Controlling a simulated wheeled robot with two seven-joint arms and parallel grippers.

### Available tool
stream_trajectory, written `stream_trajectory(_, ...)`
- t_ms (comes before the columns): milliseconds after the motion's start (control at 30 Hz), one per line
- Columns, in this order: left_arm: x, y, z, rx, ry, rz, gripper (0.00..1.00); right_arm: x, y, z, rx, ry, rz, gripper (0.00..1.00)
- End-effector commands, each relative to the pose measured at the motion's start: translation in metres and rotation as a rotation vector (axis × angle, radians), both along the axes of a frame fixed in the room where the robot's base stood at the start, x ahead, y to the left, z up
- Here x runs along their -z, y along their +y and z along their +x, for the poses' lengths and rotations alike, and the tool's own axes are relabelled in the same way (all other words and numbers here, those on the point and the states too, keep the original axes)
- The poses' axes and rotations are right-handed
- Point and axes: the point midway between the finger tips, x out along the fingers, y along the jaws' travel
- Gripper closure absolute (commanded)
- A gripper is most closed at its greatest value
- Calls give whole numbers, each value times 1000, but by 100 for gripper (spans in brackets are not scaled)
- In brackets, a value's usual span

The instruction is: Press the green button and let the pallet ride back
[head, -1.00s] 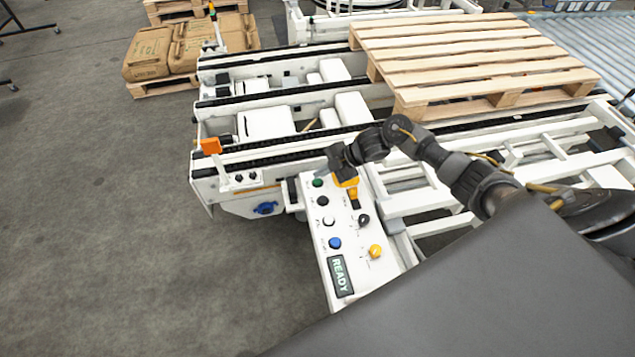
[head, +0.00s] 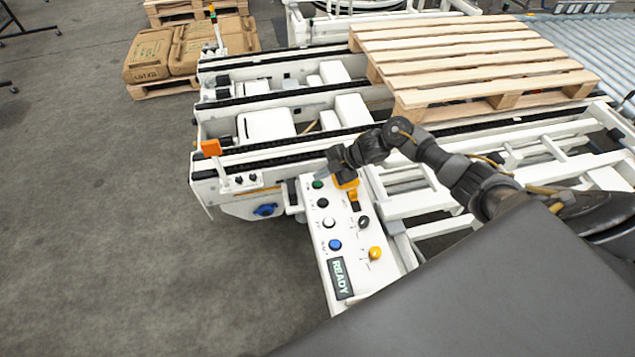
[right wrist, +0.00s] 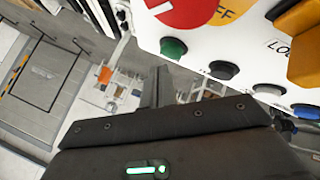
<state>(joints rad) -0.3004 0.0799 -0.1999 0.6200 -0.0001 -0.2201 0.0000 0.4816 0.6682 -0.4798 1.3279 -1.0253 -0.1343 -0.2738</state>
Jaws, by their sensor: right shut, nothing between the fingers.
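The green button (head: 318,184) sits at the far end of the white control panel (head: 318,262). It also shows in the right wrist view (right wrist: 173,48), standing out from the panel. My right gripper (head: 324,174) is shut and empty, just beside and above the green button. In the right wrist view, its closed fingers (right wrist: 157,84) end close to the button; I cannot tell whether they touch it. The empty wooden pallet (head: 465,57) lies on the conveyor, toward the right. The panel display (head: 340,278) reads READY. My left gripper is not in view.
Black, white, blue (head: 335,244) and yellow (head: 375,253) controls share the panel. A red-and-yellow switch (right wrist: 190,10) is close to the green button. Chain conveyor rails (head: 285,97) run behind.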

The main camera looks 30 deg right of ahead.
Motion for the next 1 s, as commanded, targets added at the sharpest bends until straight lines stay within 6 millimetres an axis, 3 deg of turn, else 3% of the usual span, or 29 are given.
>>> stream_trajectory(1000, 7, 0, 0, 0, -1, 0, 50, 8, 0, 0, -1, 1, 0, 100)
